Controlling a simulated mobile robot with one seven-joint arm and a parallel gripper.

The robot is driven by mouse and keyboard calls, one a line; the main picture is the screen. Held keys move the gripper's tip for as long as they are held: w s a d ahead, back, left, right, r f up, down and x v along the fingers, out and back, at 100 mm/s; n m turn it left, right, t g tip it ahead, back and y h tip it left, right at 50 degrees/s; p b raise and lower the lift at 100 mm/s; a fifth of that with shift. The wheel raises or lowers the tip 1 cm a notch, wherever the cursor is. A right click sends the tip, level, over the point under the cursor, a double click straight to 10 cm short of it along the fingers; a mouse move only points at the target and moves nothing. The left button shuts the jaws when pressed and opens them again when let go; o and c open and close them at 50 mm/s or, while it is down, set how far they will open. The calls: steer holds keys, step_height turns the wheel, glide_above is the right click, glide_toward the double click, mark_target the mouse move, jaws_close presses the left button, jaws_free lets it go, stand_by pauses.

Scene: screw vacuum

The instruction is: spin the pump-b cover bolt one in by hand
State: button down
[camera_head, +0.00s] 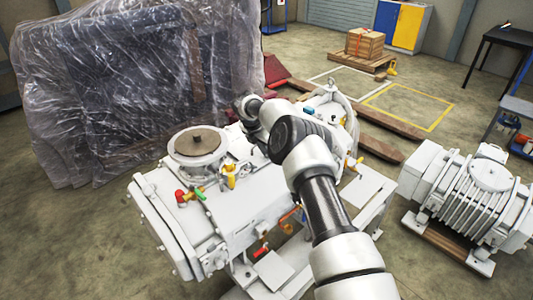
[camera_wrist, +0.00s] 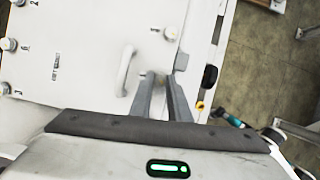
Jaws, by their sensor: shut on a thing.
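The white pump (camera_head: 240,195) stands in the middle of the head view, and my arm reaches over it. My gripper is hidden behind my arm there. In the wrist view, my gripper (camera_wrist: 164,72) is shut on a small bolt (camera_wrist: 160,80), which is mostly hidden between the fingers. The fingers are close over the white cover plate (camera_wrist: 75,65). A bolt head (camera_wrist: 171,33) sits near the plate's right edge, beside a printed mark that looks like 1. Whether the held bolt touches a hole cannot be seen.
A raised handle (camera_wrist: 126,72) stands just left of the fingers. Several numbered bolt heads line the plate's left side, one of them low down (camera_wrist: 5,88). Another white pump (camera_head: 475,200) stands at the right. A plastic-wrapped load (camera_head: 120,90) stands at the back left.

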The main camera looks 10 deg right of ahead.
steer(key=shift+w+f+m+h+b, duration=0.15)
steer(key=shift+m+h+b, duration=0.15)
steer(key=shift+m+b, duration=0.6)
steer(key=shift+g, duration=0.3)
steer(key=shift+r, duration=0.2)
steer(key=c, duration=1.7)
jaws_free()
steer(key=shift+o, duration=0.2)
steer(key=p+v, duration=0.1)
steer(key=v, duration=1.6)
steer(key=shift+r, duration=0.15)
